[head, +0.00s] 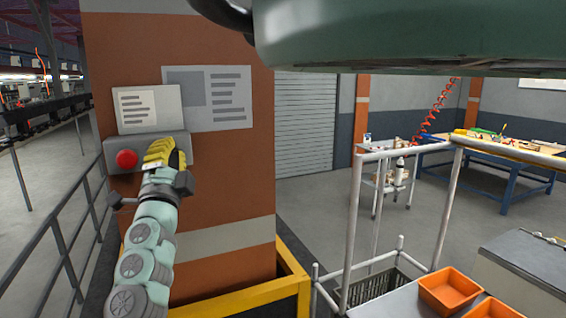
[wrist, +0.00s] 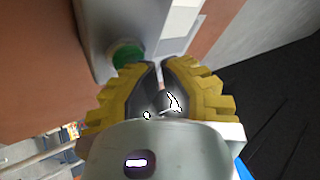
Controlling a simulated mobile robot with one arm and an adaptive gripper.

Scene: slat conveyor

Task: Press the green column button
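The grey button box (head: 117,146) is fixed to the orange column (head: 225,175), with a red button (head: 126,159) on its left side. The green button is hidden behind my gripper (head: 166,152) in the head view. In the wrist view the green button (wrist: 126,55) shows just beyond the left fingertip, partly covered by it. My gripper (wrist: 160,68) has its yellow fingers drawn together, with nothing held between them. The tips are very close to the box; I cannot tell whether they touch the button.
Paper notices (head: 220,98) hang on the column above the box. A dark railing (head: 60,235) runs at the left and a yellow guard (head: 285,285) surrounds the column base. A metal frame cart (head: 352,225) and orange bins (head: 450,290) stand at the right.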

